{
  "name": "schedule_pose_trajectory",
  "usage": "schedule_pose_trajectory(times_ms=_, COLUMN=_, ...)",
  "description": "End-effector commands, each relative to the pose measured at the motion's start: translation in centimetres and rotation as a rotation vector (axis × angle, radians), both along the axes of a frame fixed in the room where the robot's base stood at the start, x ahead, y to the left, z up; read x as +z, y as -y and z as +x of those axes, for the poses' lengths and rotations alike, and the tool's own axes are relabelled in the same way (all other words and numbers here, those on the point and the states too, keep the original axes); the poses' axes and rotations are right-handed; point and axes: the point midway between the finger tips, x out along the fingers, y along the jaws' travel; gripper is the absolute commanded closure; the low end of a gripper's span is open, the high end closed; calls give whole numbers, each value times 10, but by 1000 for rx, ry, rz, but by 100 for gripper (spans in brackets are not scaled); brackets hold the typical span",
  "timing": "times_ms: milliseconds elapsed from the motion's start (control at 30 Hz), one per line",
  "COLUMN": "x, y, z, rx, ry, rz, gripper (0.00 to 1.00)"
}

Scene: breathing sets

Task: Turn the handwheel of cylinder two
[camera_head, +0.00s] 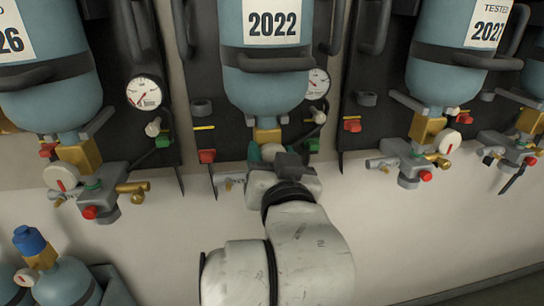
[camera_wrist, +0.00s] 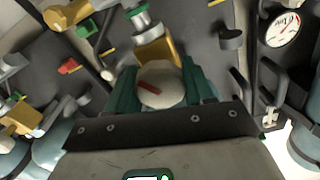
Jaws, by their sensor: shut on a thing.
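The middle blue cylinder (camera_head: 265,82), labelled 2022, hangs valve-down on a dark back plate. A brass valve body (camera_head: 267,135) sits under it. Its pale handwheel (camera_wrist: 162,84), with a red mark on its face, lies between the green fingers of my gripper (camera_wrist: 161,88) in the wrist view. The fingers press on the wheel from both sides. In the head view my gripper (camera_head: 268,153) reaches up to the valve from below, and its body and my arm hide most of the wheel and the valve's lower part.
Neighbouring cylinders hang at left (camera_head: 50,95) and right (camera_head: 455,65), with their own valves and handwheels close by. Round gauges (camera_head: 144,93) and red and green tabs line the plates. A blue-capped cylinder (camera_head: 70,280) stands lower left. The pale wall below is clear.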

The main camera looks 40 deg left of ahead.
Motion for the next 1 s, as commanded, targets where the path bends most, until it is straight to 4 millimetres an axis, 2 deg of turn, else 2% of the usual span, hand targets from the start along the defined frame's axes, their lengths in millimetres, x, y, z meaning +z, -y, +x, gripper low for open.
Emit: schedule_pose_trajectory(times_ms=1000, x=-5, y=-1, z=-1, rx=4, ry=-415, rz=339, gripper=78)
